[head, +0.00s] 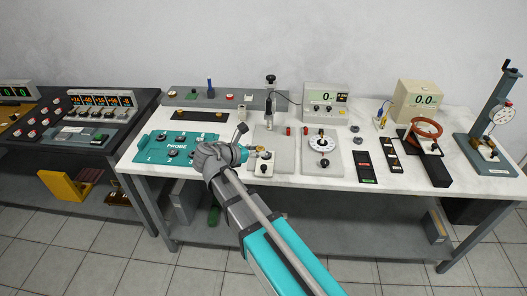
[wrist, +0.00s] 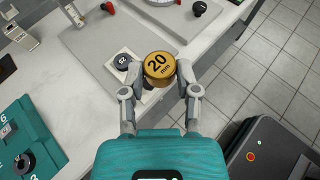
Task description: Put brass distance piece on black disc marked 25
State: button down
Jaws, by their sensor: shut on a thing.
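The brass distance piece (wrist: 160,66) is a short round cylinder marked "20 mm" on top. My gripper (wrist: 162,76) is shut on it, with one finger on each side. In the head view the piece (head: 265,154) shows small at the end of my gripper (head: 257,152). A small black disc (wrist: 122,61) with a pale number lies on a white plate, just left of the held piece in the wrist view. The number looks like 25, but it is turned and small. The piece hides part of the plate. Its height above the plate is hard to tell.
A teal PROBE panel (head: 160,150) is left, a white dial (head: 322,142) right.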

jog(key=shift+s+a+r, duration=0.15)
jog(key=shift+a+r, duration=0.05)
jog(key=shift+a, duration=0.3)
jog(key=shift+s+a+r, duration=0.1)
jog(key=shift+a+r, duration=0.05)
jog(key=shift+a, duration=0.35)
jog(key=shift+w, duration=0.1)
jog(key=b, duration=0.8)
send_over(262, 160)
jog(key=s, duration=0.1)
notch_tip(262, 160, down, 8)
jog(key=shift+a+r, duration=0.1)
jog(key=shift+w+d+f+b, duration=0.2)
jog(key=shift+w+f+b, duration=0.2)
jog(key=shift+w+f, duration=0.15)
jog(key=shift+f, duration=0.1)
